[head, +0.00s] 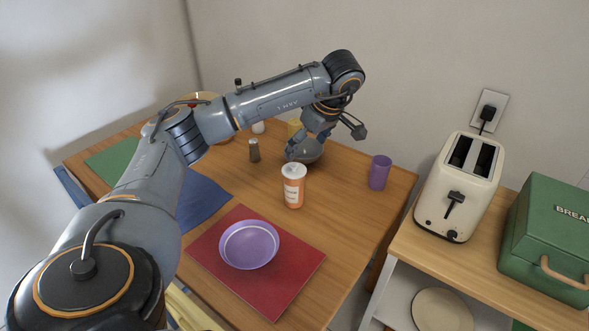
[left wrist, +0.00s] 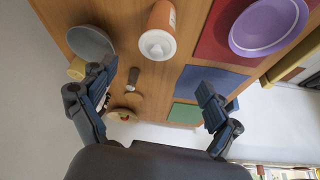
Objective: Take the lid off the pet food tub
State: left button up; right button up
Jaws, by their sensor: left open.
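The pet food tub looks to be the orange container (head: 293,192) with a white label, upright on the wooden table. A white lid (head: 293,170) sits on its top. In the left wrist view the tub (left wrist: 162,16) and lid (left wrist: 157,45) show at the top centre. My left gripper (head: 325,141) is open and empty, above and behind the tub, over the grey bowl. Its spread fingers (left wrist: 156,78) show in the left wrist view, apart from the lid. My right gripper is in neither view.
A grey bowl (head: 309,151), pepper mill (head: 254,151) and purple cup (head: 380,172) stand near the tub. A purple bowl (head: 249,246) sits on a red mat (head: 290,280) in front. A toaster (head: 459,186) and green bread box (head: 548,238) stand on the right counter.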

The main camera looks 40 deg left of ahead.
aim_at(295, 165)
pick_arm(q)
jog(key=x, duration=0.4)
jog(key=shift+w, duration=0.1)
jog(key=shift+a+f, duration=0.35)
jog(key=p+x, duration=0.1)
jog(key=x, duration=0.2)
jog(key=shift+w+a+f, duration=0.1)
jog(key=shift+a+f, duration=0.15)
jog(key=shift+a, duration=0.1)
jog(key=shift+a+f, duration=0.15)
jog(key=shift+f, duration=0.25)
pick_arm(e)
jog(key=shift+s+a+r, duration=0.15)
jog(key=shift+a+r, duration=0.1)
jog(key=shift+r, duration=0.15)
pick_arm(q)
jog(key=shift+c, duration=0.2)
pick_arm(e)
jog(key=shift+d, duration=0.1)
pick_arm(q)
jog(key=c, duration=0.8)
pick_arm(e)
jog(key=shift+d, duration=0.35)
